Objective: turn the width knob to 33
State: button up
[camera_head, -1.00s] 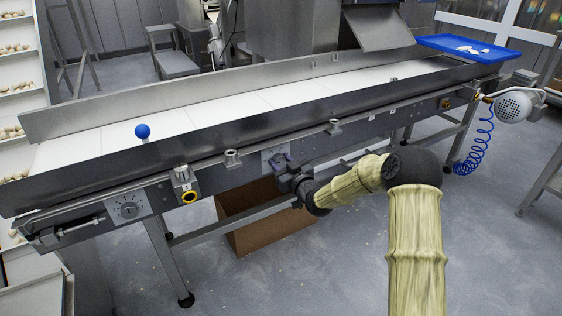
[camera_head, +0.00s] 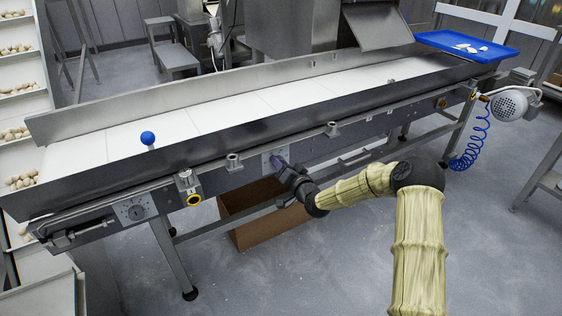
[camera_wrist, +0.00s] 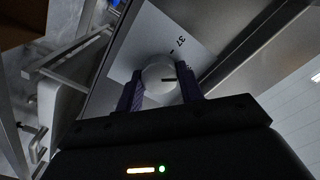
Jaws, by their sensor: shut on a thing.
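A pale round knob (camera_wrist: 158,84) with a dark pointer line sits on a light scale plate (camera_wrist: 150,38) in the wrist view. The line points roughly to the right in that picture. The number 37 and a short tick show on the plate beyond the knob; other marks are hidden or too small to read. My gripper (camera_wrist: 160,72) is shut on the knob, with one purple finger on each side. In the head view my gripper (camera_head: 278,164) is at the plate on the conveyor's front side, and it hides the knob there.
The long conveyor (camera_head: 225,116) has a white belt and a steel front rail with clamps. A second dial plate (camera_head: 134,210) and a yellow-ringed button (camera_head: 194,199) are to the left. A brown box (camera_head: 262,229) stands on the floor below my gripper. A blue tray (camera_head: 470,47) is at the far right end.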

jog(key=shift+m, duration=0.6)
jog(key=shift+f, duration=0.1)
jog(key=o, duration=1)
jog(key=p+v, duration=0.4)
jog(key=v, duration=1.3)
jog(key=shift+s+d+p, duration=0.2)
jog(key=shift+p, duration=0.1)
jog(key=shift+g, duration=0.3)
